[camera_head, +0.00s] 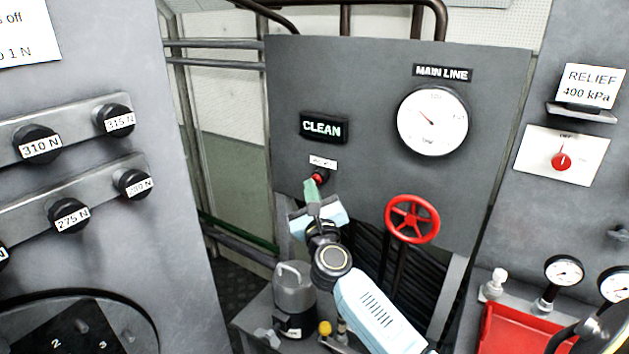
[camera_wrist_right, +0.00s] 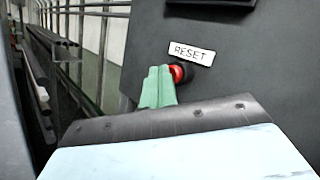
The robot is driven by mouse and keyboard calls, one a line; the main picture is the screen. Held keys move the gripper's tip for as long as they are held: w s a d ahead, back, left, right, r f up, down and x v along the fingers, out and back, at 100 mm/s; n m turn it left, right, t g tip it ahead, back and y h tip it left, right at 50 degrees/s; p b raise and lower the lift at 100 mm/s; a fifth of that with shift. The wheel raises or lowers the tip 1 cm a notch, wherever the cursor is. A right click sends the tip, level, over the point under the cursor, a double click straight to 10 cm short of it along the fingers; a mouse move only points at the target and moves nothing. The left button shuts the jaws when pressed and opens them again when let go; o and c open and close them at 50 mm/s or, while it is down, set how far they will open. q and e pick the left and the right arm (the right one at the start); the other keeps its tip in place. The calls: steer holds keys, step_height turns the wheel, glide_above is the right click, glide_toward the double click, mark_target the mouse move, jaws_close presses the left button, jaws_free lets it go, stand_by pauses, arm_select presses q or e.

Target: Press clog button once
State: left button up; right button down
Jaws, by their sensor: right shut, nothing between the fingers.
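A small red button (camera_head: 319,177) in a dark collar sits on the grey panel (camera_head: 360,100), under a white label and the lit display reading CLEAN (camera_head: 324,127). In the right wrist view the red button (camera_wrist_right: 177,73) shows beside the label reading RESET (camera_wrist_right: 192,53). My right gripper (camera_head: 312,190) is shut and empty, its green fingertips pointing at the button. In the right wrist view the fingertips (camera_wrist_right: 158,85) overlap the button's left side. I cannot tell whether they touch it. My left gripper is out of view.
A red handwheel (camera_head: 412,219) and the MAIN LINE gauge (camera_head: 432,120) are to the right of the button. A panel with black labelled knobs (camera_head: 40,145) is at left.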

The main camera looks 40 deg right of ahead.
steer(key=shift+s+a, duration=0.25)
steer(key=shift+a, duration=0.25)
steer(key=shift+a, duration=0.15)
steer(key=a, duration=0.1)
steer(key=s+a, duration=0.1)
steer(key=a, duration=0.1)
steer(key=s+a+p, duration=0.1)
steer(key=shift+a, duration=0.2)
stand_by(0.7)
